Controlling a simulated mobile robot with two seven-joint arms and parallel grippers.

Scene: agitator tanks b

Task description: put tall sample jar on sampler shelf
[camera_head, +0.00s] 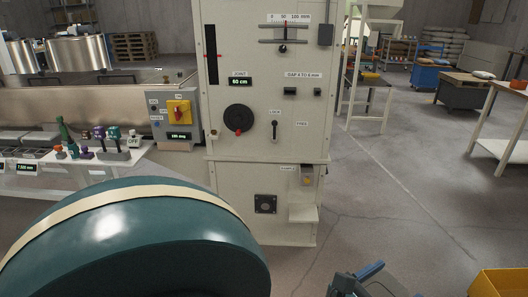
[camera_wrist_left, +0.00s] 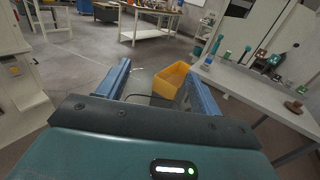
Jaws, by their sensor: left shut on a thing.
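The sampler shelf is a small pale ledge (camera_head: 303,213) low on the grey cabinet's front, below a small sampler outlet (camera_head: 307,177). My left gripper (camera_head: 355,284) is at the bottom edge of the head view, right of and nearer than the shelf. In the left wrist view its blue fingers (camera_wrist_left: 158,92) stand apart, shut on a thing. A pale, hard-to-make-out shape (camera_wrist_left: 145,84) lies between them; I take it for the tall sample jar. Its outline and lid are not clear. My right gripper is not in view.
The tall control cabinet (camera_head: 268,130) carries a dial, lever and displays. A yellow crate (camera_head: 498,284) stands at the lower right. Floor right of the cabinet is clear.

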